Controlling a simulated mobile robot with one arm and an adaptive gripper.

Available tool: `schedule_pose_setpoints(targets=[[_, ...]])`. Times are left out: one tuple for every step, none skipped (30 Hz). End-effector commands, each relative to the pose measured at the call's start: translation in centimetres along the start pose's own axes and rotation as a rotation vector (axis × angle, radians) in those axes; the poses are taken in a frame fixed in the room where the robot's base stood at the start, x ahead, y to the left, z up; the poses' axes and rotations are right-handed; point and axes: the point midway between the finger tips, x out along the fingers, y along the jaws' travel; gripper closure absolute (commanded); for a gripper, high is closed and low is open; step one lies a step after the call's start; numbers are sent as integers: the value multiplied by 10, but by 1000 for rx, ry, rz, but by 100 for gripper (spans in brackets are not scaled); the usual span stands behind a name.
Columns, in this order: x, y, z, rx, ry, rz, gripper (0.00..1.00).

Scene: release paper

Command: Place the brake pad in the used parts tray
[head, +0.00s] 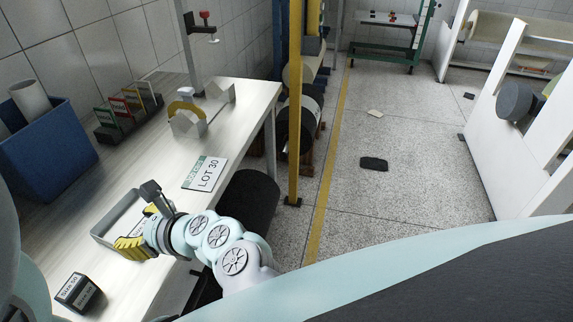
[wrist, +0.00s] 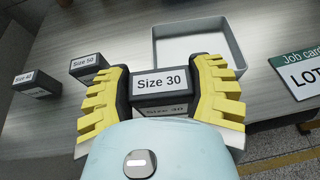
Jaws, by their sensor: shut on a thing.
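My gripper (wrist: 163,74) is shut on a dark block labelled "Size 30" (wrist: 160,83); its yellow ribbed fingers press the block's two sides. In the wrist view a grey open tray (wrist: 196,47) lies just beyond the held block, and the part of its inside that shows is empty. In the head view my gripper (head: 148,226) is over the near right side of the tray (head: 112,215) and hides part of it. I cannot tell whether the block is inside the tray's walls. Nothing in view is clearly a brake pad.
Dark blocks labelled "Size 50" (wrist: 88,64) and "Size 40" (wrist: 37,84) stand left of my gripper. A "LOT 30" job card (head: 204,174) lies right of the tray. A blue bin (head: 48,150) stands at the table's back left. A yellow post (head: 295,100) rises beyond the table.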

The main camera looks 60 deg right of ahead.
Motion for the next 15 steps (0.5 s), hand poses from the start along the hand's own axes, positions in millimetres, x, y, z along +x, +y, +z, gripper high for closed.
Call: schedule_pose_setpoints(targets=[[7,-3,4,-2,-2,6,85],[11,-4,4,-2,-1,6,85],[17,-6,6,0,0,8,85],[21,-8,7,1,0,9,85],[25,-10,9,1,-2,8,85],[30,-14,11,-2,-2,7,85],[35,-16,13,-2,-3,7,85],[39,-18,14,-1,-3,7,85],[46,-20,16,1,-3,6,85],[50,-25,19,0,-4,2,85],[55,-28,21,-1,-4,2,85],[63,-30,23,1,-5,5,85],[69,-32,24,3,-3,6,85],[73,-36,26,2,-4,1,85],[79,-40,28,0,-6,1,85]])
